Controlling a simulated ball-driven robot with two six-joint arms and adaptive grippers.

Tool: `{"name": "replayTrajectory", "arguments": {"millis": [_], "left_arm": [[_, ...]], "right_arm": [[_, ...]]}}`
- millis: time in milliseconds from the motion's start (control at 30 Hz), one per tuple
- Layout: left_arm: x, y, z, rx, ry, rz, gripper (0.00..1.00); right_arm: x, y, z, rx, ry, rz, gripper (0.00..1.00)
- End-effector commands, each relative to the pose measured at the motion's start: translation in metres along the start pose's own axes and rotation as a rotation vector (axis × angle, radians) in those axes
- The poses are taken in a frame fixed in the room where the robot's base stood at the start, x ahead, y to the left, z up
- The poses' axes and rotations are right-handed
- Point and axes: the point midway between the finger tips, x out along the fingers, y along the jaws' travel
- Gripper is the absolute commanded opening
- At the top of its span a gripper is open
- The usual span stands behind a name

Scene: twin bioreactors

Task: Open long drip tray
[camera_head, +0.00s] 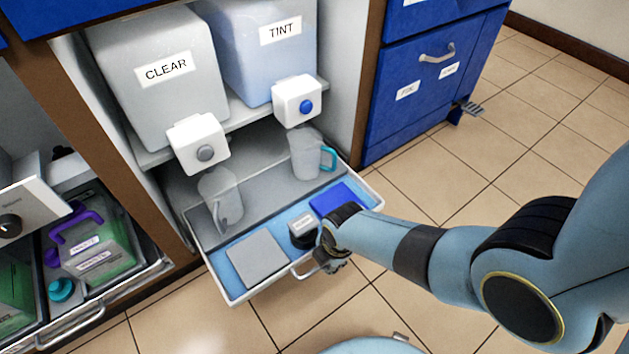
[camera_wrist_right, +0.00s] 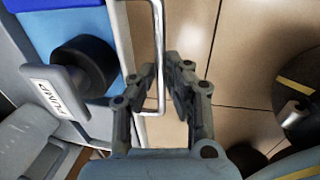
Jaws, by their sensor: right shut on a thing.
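The long drip tray (camera_head: 211,268) is a white-rimmed drawer with a blue and grey floor, out in front of the cabinet under the dispensers in the head view. Its metal bar handle (camera_head: 302,272) is on the front edge and also shows in the right wrist view (camera_wrist_right: 159,45). My right gripper (camera_head: 328,258) is shut on the handle. In the right wrist view its fingers (camera_wrist_right: 163,75) lie on both sides of the bar. The gripper partly hides the handle in the head view. My left gripper is not in view.
Two clear jugs, one left (camera_head: 221,203) and one right (camera_head: 305,153), stand in the tray with a grey plate (camera_head: 257,262), a blue plate (camera_head: 338,198) and a pump (camera_head: 302,228). CLEAR (camera_head: 150,100) and TINT (camera_head: 245,70) containers sit above. Tiled floor lies open in front.

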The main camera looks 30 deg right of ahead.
Motion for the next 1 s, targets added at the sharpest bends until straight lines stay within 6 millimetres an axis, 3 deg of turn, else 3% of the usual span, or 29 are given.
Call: {"name": "replayTrajectory", "arguments": {"millis": [200, 400, 967, 1000], "left_arm": [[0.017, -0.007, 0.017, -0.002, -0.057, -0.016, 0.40], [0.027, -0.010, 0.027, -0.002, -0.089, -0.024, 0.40], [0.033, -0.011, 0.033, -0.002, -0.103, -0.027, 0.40], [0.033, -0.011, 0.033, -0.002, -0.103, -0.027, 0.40]], "right_arm": [[-0.011, -0.043, -0.001, 0.001, 0.001, -0.002, 0.00], [-0.014, -0.068, -0.002, 0.001, 0.001, -0.002, 0.00], [-0.014, -0.080, -0.002, 0.001, 0.001, -0.003, 0.00], [-0.014, -0.080, -0.002, 0.001, 0.001, -0.003, 0.14]]}}
